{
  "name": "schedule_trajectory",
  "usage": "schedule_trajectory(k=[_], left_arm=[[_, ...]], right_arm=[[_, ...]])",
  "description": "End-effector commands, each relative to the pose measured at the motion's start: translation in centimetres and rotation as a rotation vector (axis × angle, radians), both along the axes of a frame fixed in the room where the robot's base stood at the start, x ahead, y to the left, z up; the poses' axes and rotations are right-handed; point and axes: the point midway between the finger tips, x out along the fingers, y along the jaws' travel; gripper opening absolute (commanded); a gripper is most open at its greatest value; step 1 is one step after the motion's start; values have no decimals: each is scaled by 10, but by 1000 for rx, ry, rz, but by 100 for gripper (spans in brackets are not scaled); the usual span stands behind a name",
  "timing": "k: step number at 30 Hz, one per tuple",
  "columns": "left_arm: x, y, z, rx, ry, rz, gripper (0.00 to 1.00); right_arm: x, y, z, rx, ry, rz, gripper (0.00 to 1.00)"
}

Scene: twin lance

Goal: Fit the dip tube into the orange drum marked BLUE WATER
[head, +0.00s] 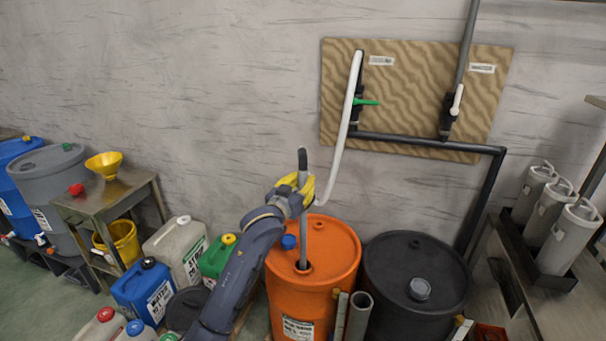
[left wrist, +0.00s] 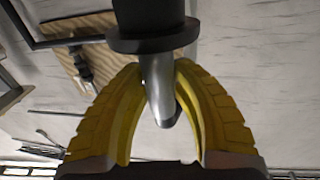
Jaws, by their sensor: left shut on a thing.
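The orange drum (head: 335,245) stands at the lower middle of the head view. Its top has a dark opening (head: 304,267) and a blue cap (head: 289,242); the print on its label (head: 298,329) is too small to read surely. My left gripper (head: 300,188), with yellow fingers, is above the drum and shut on the dip tube (head: 304,238). The tube hangs nearly upright, its lower part at the opening; how far it enters, I cannot tell. In the left wrist view, the grey tube (left wrist: 160,85) sits between the yellow fingers, under a black collar (left wrist: 152,38). My right gripper is out of view.
A white hose (head: 343,120) runs from the wall board (head: 415,85) to the tube's upper part. A black drum (head: 415,255) stands close on the right, with an open grey pipe (head: 358,318) between. Several jerrycans, including a green one (head: 214,260), crowd the left.

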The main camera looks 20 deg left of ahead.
Motion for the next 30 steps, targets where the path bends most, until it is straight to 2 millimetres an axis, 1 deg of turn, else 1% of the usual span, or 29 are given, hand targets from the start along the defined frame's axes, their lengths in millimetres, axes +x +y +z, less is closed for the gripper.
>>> schedule_trajectory(k=[30], left_arm=[[0, 0, -99, -1, 0, 1, 0]], right_arm=[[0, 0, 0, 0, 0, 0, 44]])
